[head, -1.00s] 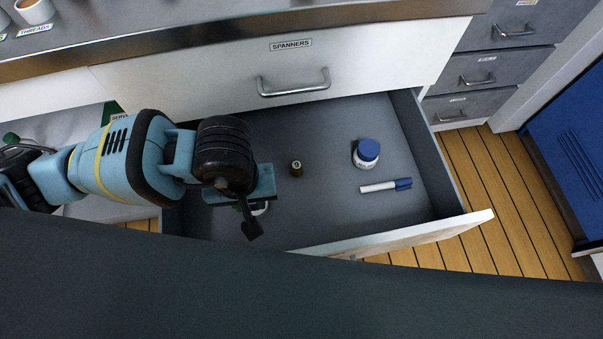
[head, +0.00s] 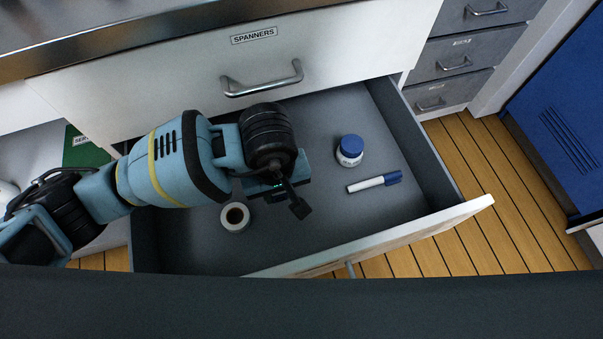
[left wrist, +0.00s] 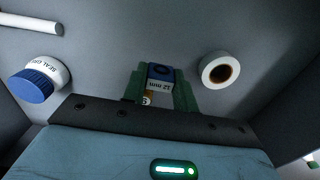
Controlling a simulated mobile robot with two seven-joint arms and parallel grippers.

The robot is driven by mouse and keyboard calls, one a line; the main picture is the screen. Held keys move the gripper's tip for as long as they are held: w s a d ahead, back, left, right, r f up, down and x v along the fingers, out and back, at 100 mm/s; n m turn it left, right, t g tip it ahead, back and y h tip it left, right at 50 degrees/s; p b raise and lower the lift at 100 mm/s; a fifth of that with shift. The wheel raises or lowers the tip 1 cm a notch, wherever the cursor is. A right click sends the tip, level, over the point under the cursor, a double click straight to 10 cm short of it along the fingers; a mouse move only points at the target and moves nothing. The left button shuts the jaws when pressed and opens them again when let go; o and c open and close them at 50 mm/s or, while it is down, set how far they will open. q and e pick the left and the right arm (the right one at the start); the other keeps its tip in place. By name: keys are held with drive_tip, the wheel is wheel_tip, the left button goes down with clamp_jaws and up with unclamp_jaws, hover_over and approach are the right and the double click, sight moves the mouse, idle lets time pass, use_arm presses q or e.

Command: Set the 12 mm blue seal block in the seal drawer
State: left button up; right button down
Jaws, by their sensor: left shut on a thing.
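My left gripper (head: 286,190) is inside the outline of an open grey-lined drawer (head: 196,244). In the left wrist view its green fingers (left wrist: 161,82) are shut on a blue block (left wrist: 160,72) with a white "12 mm" label. The block's height above the drawer floor is hard to tell. The gripper hides the block in the head view. The drawer's front label is not visible. My right gripper is not in view.
In the drawer are a blue-capped jar (head: 349,150), a blue-and-white marker (head: 375,182) and a white roll (head: 235,217). The shut "SPANNERS" drawer (head: 330,55) with its bar handle is above.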

use_arm(q)
drive_tip(key=w+d, duration=0.3)
drive_tip(key=w+d+b, duration=0.1)
drive_tip(key=shift+w+d+f, duration=0.15)
drive_tip(key=shift+w+f, duration=0.2)
drive_tip(key=shift+w+d, duration=0.2)
drive_tip(key=shift+w, duration=0.1)
drive_tip(key=shift+f+b, duration=0.3)
drive_tip(key=shift+f, duration=0.15)
wheel_tip(320, 180, down, 3)
drive_tip(key=shift+r+b, duration=0.15)
drive_tip(key=shift+b, duration=0.2)
drive_tip(key=shift+r, duration=0.1)
